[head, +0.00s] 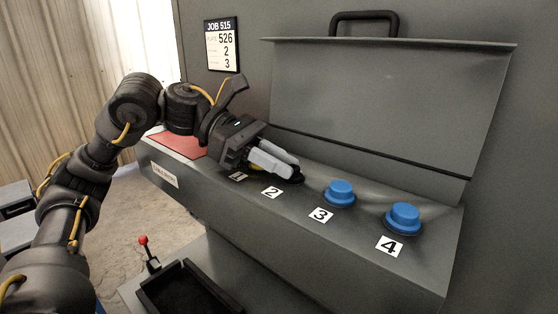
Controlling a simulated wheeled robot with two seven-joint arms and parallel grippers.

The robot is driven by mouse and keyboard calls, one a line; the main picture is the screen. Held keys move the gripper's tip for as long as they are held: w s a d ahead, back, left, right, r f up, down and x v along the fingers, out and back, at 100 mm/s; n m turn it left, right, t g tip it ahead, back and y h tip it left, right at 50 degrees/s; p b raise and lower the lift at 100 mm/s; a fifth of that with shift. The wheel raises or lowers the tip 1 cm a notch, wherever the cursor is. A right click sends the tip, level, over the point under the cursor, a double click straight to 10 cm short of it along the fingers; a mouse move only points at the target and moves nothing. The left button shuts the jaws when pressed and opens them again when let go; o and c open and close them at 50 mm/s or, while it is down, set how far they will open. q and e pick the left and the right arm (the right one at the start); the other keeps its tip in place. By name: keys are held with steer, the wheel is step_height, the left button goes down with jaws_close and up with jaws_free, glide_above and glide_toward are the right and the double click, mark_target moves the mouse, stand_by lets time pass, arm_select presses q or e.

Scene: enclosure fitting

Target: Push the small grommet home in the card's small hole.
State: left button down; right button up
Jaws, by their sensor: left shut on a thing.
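My left gripper (292,172) reaches in from the left over the grey ledge (352,240), its pale fingers pointing right and down just behind the number 2 label (271,192). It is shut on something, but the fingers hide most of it. A dark round shape (296,181) shows at the fingertips; I cannot tell whether it is the small grommet or the rim of a hole. Whether anything is seated there is hidden. The job card (221,45) on the back wall reads JOB 515, with 526, 2 and 3 below. My right gripper is not in view.
Blue round caps sit behind label 3 (340,194) and label 4 (403,218). A raised grey panel with a black handle (364,16) stands behind the ledge. A red mat (178,143) lies at the ledge's left end. Below are a black tray (153,298) and a red-knobbed lever (143,240).

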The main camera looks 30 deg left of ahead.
arm_select(q)
steer(key=c, duration=1.2)
jaws_free()
steer(key=shift+c, duration=0.2)
steer(key=v, duration=1)
steer(key=shift+a+r+b, duration=0.15)
steer(key=shift+a+b, duration=0.2)
steer(key=shift+b, duration=0.05)
steer(key=shift+d, duration=0.1)
